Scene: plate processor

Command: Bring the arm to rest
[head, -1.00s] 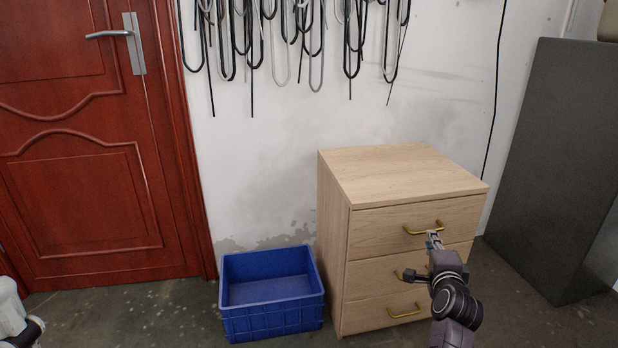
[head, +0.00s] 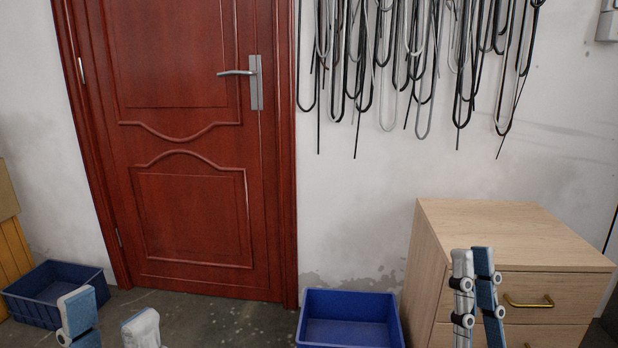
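My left gripper (head: 110,318) shows at the bottom left of the head view, with its two white, blue-padded fingers spread apart. Nothing shows between them. My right gripper (head: 473,255) points up in front of the wooden drawer cabinet (head: 510,232), left of the top drawer's brass handle (head: 528,301) in the picture. Its fingers are seen at an angle and look close together, but a blue inner pad is exposed, so it looks open. It holds nothing that I can see. Most of both arms lies below the picture.
A blue crate (head: 348,293) stands on the floor left of the cabinet. Another blue crate (head: 75,272) is at the far left, beside a red door (head: 190,215). Dark and grey cables (head: 420,60) hang on the wall. Bare floor shows before the door.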

